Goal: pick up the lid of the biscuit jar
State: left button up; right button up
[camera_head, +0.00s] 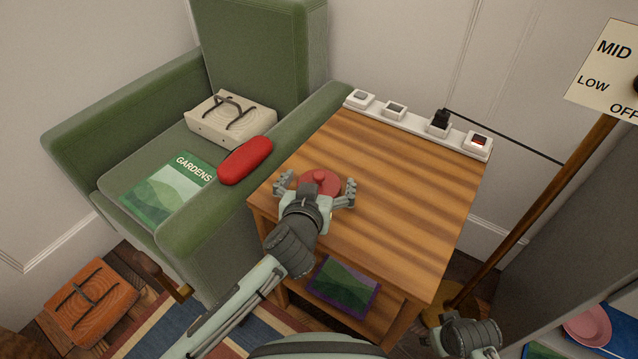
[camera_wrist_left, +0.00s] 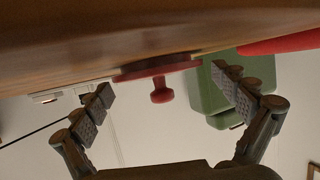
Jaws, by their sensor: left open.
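The red lid (camera_head: 320,180) with a round knob lies near the left side of the wooden side table (camera_head: 410,190). In the left wrist view, which is upside down, the lid (camera_wrist_left: 150,70) is flat against the tabletop and its knob (camera_wrist_left: 162,94) points away from it. No jar body can be made out. My left gripper (camera_head: 317,190) is open, with its fingers spread on either side of the lid; its fingertips (camera_wrist_left: 163,84) frame the knob without touching it. My right gripper (camera_head: 468,338) shows partly at the bottom edge; its fingers cannot be read.
A white strip (camera_head: 418,124) with several small modules runs along the table's back edge. A red case (camera_head: 246,161) rests on the green armchair's (camera_head: 265,40) near arm. A brown pole (camera_head: 540,205) with a sign stands at right. The table's middle and right are clear.

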aim_at(319, 174)
pick_arm(q)
jog(key=shift+c, duration=0.5)
pick_arm(e)
jog(key=shift+w, duration=0.15)
pick_arm(q)
jog(key=shift+c, duration=1.2)
jog(key=c, duration=0.9)
jog(key=shift+r, duration=0.15)
jog(key=shift+c, duration=0.2)
jog(key=shift+r, duration=0.25)
notch_tip(319, 174, up, 4)
jog(key=shift+f, duration=0.1)
jog(key=s+a+r, duration=0.1)
jog(key=a+r, duration=0.2)
jog(key=a, duration=0.2)
jog(key=s+a+r+p, duration=0.1)
jog(key=a+r, duration=0.2)
jog(key=a, duration=0.3)
jog(key=shift+a+r, duration=0.25)
pick_arm(e)
jog(key=shift+s+f, duration=0.3)
jog(key=shift+f, duration=0.4)
jog(key=shift+s+f, duration=0.3)
jog(key=shift+f, duration=0.4)
